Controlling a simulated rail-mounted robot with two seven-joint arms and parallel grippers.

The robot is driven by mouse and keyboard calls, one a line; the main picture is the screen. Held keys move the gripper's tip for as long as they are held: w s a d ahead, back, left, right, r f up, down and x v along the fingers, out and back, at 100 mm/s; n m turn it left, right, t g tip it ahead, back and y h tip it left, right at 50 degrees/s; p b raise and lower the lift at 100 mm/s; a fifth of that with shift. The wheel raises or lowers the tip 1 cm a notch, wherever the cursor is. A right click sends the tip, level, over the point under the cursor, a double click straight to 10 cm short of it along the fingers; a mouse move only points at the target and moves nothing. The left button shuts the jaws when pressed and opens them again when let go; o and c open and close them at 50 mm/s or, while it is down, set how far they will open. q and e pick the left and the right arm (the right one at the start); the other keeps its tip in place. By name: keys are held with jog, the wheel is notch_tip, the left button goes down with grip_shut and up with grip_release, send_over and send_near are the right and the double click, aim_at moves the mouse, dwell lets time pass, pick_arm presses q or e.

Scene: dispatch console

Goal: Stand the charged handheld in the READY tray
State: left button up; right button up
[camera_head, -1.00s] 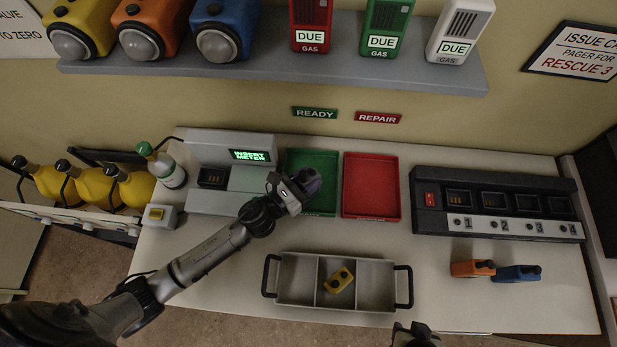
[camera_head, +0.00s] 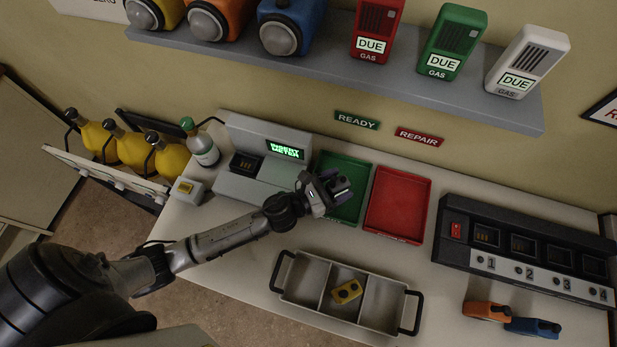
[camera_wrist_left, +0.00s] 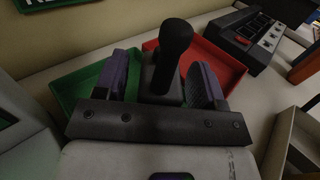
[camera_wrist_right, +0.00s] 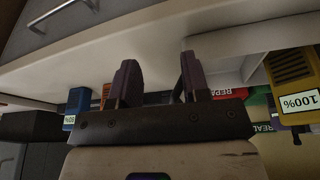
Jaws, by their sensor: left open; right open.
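A grey handheld (camera_wrist_left: 163,86) with a thick black antenna stands between the fingers of my left gripper (camera_wrist_left: 162,62), which is open around it. In the head view, my left gripper (camera_head: 330,190) is over the front part of the green tray (camera_head: 354,205), below the READY sign (camera_head: 357,120). The handheld's base is hidden, so I cannot tell whether it rests on the tray floor. The red tray (camera_head: 398,204) is just to the right. My right gripper (camera_wrist_right: 157,62) is open and empty in its own upside-down wrist view; it is out of the head view.
A divided grey caddy (camera_head: 300,283) holds a yellow handheld (camera_head: 346,291); its label reads 100% in the right wrist view (camera_wrist_right: 299,102). The meter station (camera_head: 237,188) is left of the trays.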

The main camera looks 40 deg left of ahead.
pick_arm(q)
jog(key=b+v, duration=0.2)
jog(key=v, duration=1)
jog(key=shift+a, duration=0.1)
